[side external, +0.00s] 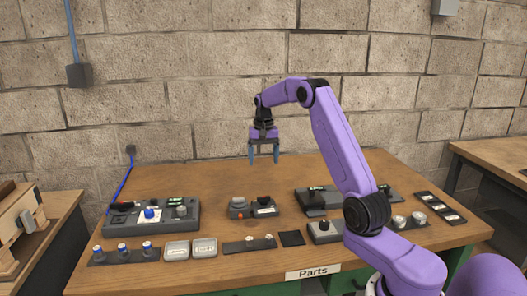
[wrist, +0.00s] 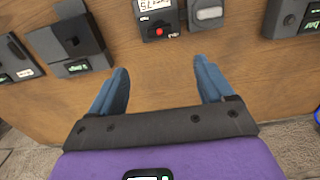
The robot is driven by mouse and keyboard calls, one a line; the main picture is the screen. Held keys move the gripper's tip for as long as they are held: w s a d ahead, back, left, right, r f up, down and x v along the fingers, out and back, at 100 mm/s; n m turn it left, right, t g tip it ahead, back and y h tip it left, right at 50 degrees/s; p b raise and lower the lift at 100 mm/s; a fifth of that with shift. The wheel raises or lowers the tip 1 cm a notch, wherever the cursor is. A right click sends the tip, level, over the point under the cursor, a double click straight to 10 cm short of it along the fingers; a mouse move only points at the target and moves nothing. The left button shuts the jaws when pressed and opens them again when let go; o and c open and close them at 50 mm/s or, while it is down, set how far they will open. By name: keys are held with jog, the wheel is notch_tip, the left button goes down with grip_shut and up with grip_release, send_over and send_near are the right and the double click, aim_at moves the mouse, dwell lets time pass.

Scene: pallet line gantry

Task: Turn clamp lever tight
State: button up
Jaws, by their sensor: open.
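My gripper (side external: 264,160) hangs above the back middle of the table, fingers pointing down, open and empty. In the wrist view its two blue fingers stand wide apart with bare wood between them (wrist: 161,68). No part is clearly recognisable as the clamp lever. A small two-part grey unit (side external: 240,212) sits on the table below and in front of my gripper, apart from it. In the wrist view this unit (wrist: 157,20) shows a red button and a white label beyond the fingertips. A dark block unit (side external: 313,201) stands to its right.
A grey panel (side external: 130,220) with a blue knob (side external: 152,214) stands at the left. Several blue-topped knobs (side external: 123,253) and two lidded tins (side external: 177,249) line the front, with a black square pad (side external: 292,238). The back of the table is clear before the block wall.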

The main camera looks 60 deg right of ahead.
jog(key=shift+r, duration=1.3)
jog(key=s+a+r+n, duration=0.15)
jog(key=a+n, duration=0.35)
jog(key=a, duration=1.1)
jog(key=s+a+r+n, duration=0.1)
jog(key=s+a+n, duration=0.4)
jog(key=s+a, duration=0.55)
jog(key=s+a+f+n, duration=0.1)
jog(key=s+a+n, duration=0.2)
jog(key=s, duration=0.9)
jog(key=s+a+f+n, duration=0.2)
jog(key=s+n, duration=0.6)
jog(key=s, duration=0.5)
jog(key=shift+s+a+f+n, duration=0.15)
jog(key=shift+s+a+n, duration=0.05)
jog(key=shift+a+n, duration=0.2)
